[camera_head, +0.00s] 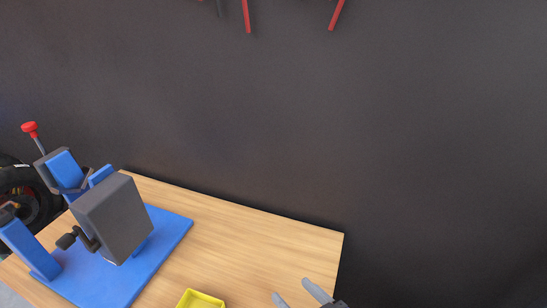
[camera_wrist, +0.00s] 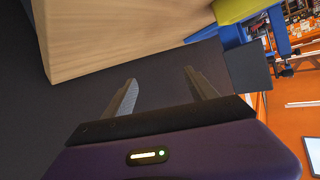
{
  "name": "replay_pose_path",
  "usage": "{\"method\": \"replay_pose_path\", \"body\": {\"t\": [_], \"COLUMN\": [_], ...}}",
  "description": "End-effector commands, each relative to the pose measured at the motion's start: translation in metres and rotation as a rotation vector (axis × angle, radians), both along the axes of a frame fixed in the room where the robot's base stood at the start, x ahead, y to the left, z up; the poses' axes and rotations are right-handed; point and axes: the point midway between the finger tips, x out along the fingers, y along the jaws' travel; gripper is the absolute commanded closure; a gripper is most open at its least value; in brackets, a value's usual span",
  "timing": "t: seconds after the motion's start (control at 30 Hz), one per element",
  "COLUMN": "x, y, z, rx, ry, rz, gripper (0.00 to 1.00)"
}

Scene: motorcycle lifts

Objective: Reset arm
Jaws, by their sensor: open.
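My gripper (camera_head: 297,297) shows at the bottom edge of the head view, by the right part of the wooden table (camera_head: 253,243). In the wrist view its two grey fingers (camera_wrist: 163,92) are spread apart with nothing between them. The wooden tabletop (camera_wrist: 120,30) and its edge lie beyond the fingers in that view. Most of my arm is hidden below the head view.
A yellow tray (camera_head: 201,300) sits on the table left of my gripper. A blue-based machine with a dark grey box (camera_head: 113,218) stands at the table's left. A dark wall (camera_head: 400,130) rises behind. Red-handled tools (camera_head: 247,16) hang at the top.

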Motion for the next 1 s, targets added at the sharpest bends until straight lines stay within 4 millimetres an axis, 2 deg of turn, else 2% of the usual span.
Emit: {"method": "replay_pose_path", "body": {"t": [0.03,0.1,0.2,0.4,0.6,0.73,0.83,1.0], "x": [-0.014,-0.031,-0.061,-0.129,-0.198,-0.240,-0.266,-0.299], "y": [-0.020,-0.048,-0.081,-0.125,-0.142,-0.145,-0.145,-0.147], "z": [-0.003,-0.001,0.009,0.045,0.086,0.108,0.115,0.109], "rx": [-0.009,-0.015,-0.022,-0.033,-0.058,-0.096,-0.138,-0.169], "ry": [-0.001,-0.020,-0.059,-0.154,-0.222,-0.231,-0.205,-0.117], "rz": [-0.072,-0.173,-0.290,-0.439,-0.501,-0.514,-0.517,-0.533], "gripper": [0.34,0.34,0.34,0.34,0.34,0.34,0.34,0.34]}}
